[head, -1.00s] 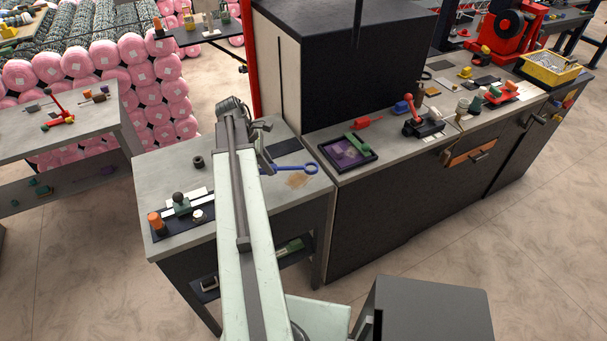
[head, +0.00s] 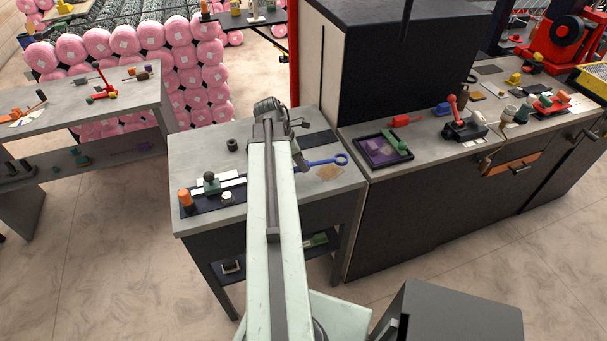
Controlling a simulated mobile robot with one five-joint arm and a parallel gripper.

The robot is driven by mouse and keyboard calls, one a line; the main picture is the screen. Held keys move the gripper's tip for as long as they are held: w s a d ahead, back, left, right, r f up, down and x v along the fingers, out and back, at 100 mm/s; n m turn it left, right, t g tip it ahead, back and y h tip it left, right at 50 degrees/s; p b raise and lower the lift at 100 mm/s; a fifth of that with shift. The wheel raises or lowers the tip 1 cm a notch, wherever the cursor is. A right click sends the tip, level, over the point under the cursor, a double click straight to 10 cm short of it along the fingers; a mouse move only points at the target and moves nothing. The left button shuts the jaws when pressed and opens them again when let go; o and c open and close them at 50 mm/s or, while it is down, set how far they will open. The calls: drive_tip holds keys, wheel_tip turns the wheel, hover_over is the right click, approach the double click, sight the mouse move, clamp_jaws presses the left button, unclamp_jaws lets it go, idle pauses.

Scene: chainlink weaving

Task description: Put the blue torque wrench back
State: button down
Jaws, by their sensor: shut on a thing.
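The blue torque wrench (head: 327,161) is over the right part of the small grey table, its ring end pointing right. Its other end runs behind my arm and is hidden. My gripper (head: 301,158) is at that hidden end, shut on the wrench; the fingers are mostly covered by my arm. I cannot tell whether the wrench touches the tabletop. A dark flat mat (head: 320,139) lies just behind the wrench. A brown patch (head: 329,173) shows on the table just in front of it.
On the small table (head: 215,160), a dark tray (head: 194,208) with an orange cylinder (head: 185,198) is at front left, and a dark ring (head: 232,145) is further back. To the right, a long bench holds a framed tray (head: 370,158) and tools. A tall dark cabinet (head: 395,70) rises behind.

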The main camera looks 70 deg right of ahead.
sight(301, 172)
drive_tip(key=shift+f+b, duration=2.25)
drive_tip(key=shift+f, duration=0.15)
drive_tip(key=c, duration=1.1)
unclamp_jaws()
drive_tip(key=p+v, duration=0.7)
drive_tip(key=v, duration=0.1)
drive_tip(key=shift+r, duration=0.1)
drive_tip(key=shift+w, duration=0.1)
